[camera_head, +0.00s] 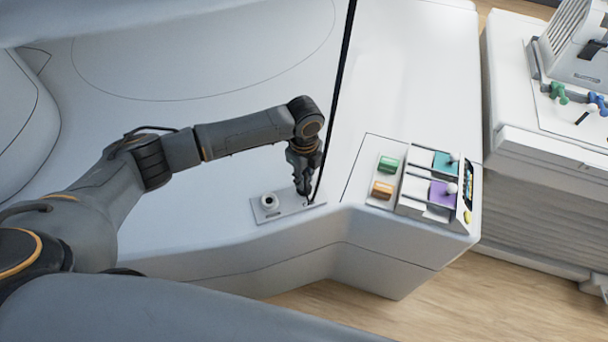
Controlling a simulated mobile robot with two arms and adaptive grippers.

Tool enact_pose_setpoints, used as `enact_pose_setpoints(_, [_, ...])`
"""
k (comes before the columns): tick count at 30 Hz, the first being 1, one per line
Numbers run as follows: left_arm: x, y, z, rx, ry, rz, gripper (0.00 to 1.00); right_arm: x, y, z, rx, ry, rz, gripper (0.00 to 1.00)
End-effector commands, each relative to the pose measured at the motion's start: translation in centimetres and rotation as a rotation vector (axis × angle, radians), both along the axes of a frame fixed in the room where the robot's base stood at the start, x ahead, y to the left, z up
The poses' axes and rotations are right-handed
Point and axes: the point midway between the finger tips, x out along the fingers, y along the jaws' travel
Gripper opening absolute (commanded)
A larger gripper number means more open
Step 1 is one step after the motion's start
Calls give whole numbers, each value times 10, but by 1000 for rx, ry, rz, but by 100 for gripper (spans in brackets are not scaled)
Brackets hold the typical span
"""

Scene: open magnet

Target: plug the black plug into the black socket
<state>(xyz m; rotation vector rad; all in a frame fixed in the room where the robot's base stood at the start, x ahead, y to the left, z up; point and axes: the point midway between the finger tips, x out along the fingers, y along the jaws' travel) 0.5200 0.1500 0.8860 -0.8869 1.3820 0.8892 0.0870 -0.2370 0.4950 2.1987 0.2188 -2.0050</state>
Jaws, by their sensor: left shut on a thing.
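My left gripper (305,186) points down at the right end of a small light grey plate (286,212) on the white machine top. It is shut on a small dark thing, which I take to be the black plug; the fingers hide most of it. I cannot tell whether the plug is in a socket or just above the plate. My right gripper is out of view.
Right of the plate is a panel with a green block (389,163), an orange block (382,190) and levers on teal (445,162) and purple (441,193) fields. A white cabinet (545,150) stands far right. The machine's front edge lies just below the plate.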

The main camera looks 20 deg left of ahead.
Motion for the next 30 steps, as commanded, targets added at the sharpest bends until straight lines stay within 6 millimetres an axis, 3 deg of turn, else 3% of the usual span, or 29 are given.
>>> enact_pose_setpoints(21, [0, 0, -10, -1, 0, 0, 0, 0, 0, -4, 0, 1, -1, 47])
enact_pose_setpoints(22, [0, 0, -10, 0, -1, 0, 22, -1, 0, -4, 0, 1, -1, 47])
enact_pose_setpoints(25, [0, 0, -10, 0, -1, 0, 42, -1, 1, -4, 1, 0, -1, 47])
enact_pose_setpoints(26, [0, 0, -10, 0, -1, 0, 46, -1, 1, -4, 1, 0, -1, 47])
enact_pose_setpoints(30, [0, 0, -10, 0, -1, 0, 46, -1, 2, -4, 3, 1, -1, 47])
